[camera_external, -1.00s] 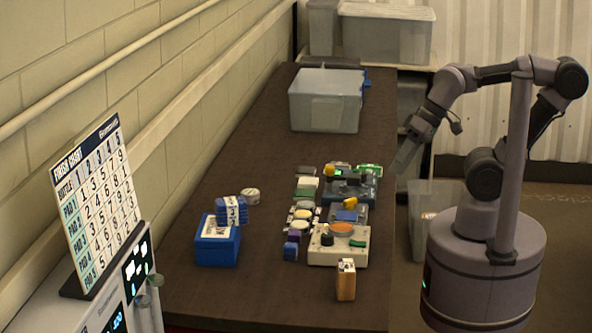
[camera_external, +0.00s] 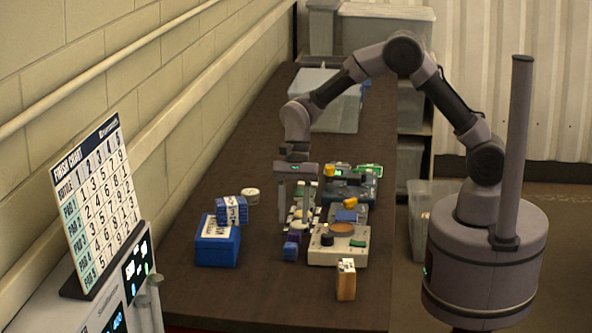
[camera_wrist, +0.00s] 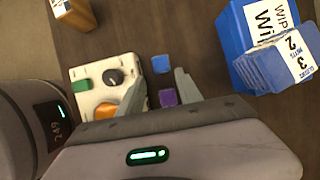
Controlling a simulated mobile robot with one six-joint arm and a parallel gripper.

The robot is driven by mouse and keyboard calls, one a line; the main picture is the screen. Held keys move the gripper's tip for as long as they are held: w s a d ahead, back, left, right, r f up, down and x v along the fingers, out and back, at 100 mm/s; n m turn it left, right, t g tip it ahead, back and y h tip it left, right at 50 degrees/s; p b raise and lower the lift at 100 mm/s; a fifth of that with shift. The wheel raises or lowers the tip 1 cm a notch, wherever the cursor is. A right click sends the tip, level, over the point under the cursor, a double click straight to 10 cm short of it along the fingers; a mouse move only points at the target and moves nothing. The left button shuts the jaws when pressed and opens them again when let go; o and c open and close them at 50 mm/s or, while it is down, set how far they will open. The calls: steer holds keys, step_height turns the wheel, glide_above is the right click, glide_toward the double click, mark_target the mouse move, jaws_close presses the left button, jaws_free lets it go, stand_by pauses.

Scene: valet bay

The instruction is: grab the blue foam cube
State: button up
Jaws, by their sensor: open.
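The blue foam cube (camera_external: 290,252) lies on the dark bench at the near end of a group of small pieces. In the wrist view the blue cube (camera_wrist: 160,64) is just beyond my fingertips, with a purple cube (camera_wrist: 167,97) beside it and nearer to me. My gripper (camera_external: 294,222) points down over the group; its fingers are open and empty. In the wrist view my gripper (camera_wrist: 161,79) has a finger on either side of the purple cube's line. The exact height above the cubes is hard to tell.
A cream device with knob (camera_external: 338,246) stands right of the cubes. A blue wipes box (camera_external: 217,240) with a blue pack (camera_external: 231,210) is to the left. A grey bin (camera_external: 335,110) stands at the back.

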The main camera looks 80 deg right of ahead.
mark_target(291, 244)
steer(key=b+x, duration=0.1)
steer(key=x, duration=0.2)
steer(key=b+x, duration=0.1)
steer(key=x, duration=0.2)
steer(key=b+x, duration=0.1)
steer(key=x, duration=0.2)
steer(key=shift+w+a, duration=0.15)
steer(key=shift+a, duration=0.1)
steer(key=shift+r, duration=0.2)
steer(key=shift+c, duration=0.4)
jaws_close()
